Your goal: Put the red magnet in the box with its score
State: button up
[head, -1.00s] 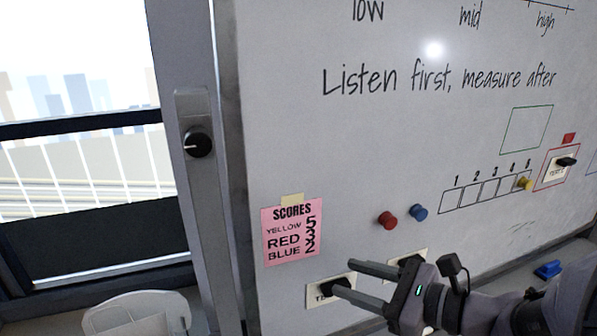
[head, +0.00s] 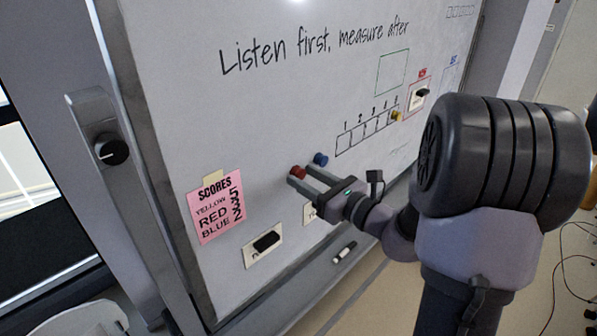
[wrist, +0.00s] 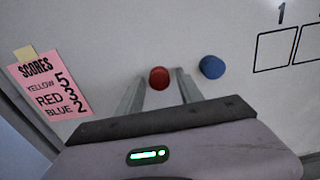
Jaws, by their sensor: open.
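The red magnet (head: 297,172) is on the whiteboard, right of the pink score note (head: 216,207). The note reads yellow 5, red 3, blue 2. My gripper (head: 299,178) is open at the red magnet; in the wrist view the magnet (wrist: 159,77) shows between the two fingertips. I cannot tell whether they touch it. The blue magnet (head: 321,159) is just up and right of it. The row of numbered boxes (head: 356,135) is further right, with the yellow magnet (head: 397,116) at box 5. Box 3 (head: 369,128) looks empty.
Two labelled plates with dark parts are low on the board; the left one (head: 263,244) is clear, the other is partly behind my gripper. A marker (head: 344,251) lies on the tray below. Board around box 3 is clear.

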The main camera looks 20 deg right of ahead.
grip_shut()
dwell(0.4)
jog(key=b+v, duration=0.2)
jog(key=v, duration=0.5)
dwell(1.2)
jog(key=shift+r, duration=0.15)
